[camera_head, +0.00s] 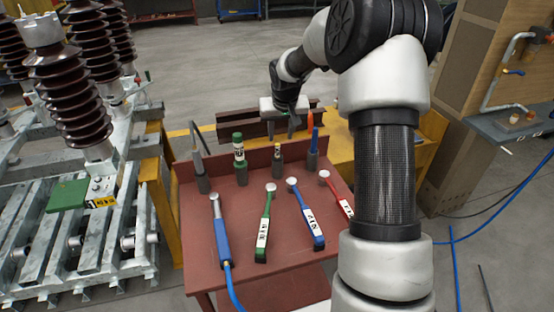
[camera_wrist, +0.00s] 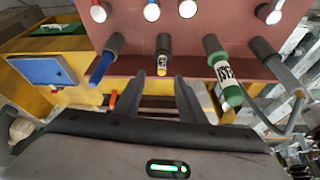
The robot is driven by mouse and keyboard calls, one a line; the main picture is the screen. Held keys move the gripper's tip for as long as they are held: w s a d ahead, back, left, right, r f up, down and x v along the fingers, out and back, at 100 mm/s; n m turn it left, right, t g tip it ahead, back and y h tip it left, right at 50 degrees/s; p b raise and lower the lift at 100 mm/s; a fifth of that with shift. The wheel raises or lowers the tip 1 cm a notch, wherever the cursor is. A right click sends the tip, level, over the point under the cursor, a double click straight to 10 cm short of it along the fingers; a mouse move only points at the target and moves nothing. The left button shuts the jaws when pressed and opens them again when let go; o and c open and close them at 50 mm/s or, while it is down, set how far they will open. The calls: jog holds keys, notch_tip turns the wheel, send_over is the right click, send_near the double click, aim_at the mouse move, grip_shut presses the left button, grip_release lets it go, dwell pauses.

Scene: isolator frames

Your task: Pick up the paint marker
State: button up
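My gripper (camera_head: 281,130) hangs above the back edge of the red table, its fingers pointing down. In the wrist view my gripper (camera_wrist: 158,82) is open, with nothing between its fingers. A slim marker-like item with a yellow band and white label (camera_head: 277,149) stands upright in a dark holder, just below the gripper. It also shows in the wrist view (camera_wrist: 162,64), lined up with the gap between the fingers and apart from them. This is likely the paint marker, but its label is too small to read.
A green labelled item (camera_head: 239,148) and a grey probe (camera_head: 198,155) stand to its left; a blue item (camera_head: 315,138) stands to its right. Several handled tools, including a green one (camera_head: 264,225), lie across the red table (camera_head: 190,240). Insulator frames stand at left.

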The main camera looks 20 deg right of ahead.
aim_at(278, 145)
jog(key=x, duration=0.5)
jog(key=shift+w+x, duration=0.1)
jog(key=shift+x, duration=1.2)
jog(key=shift+w+x, duration=0.15)
jog(key=shift+x, duration=1.15)
jog(key=shift+a, duration=0.15)
grip_shut()
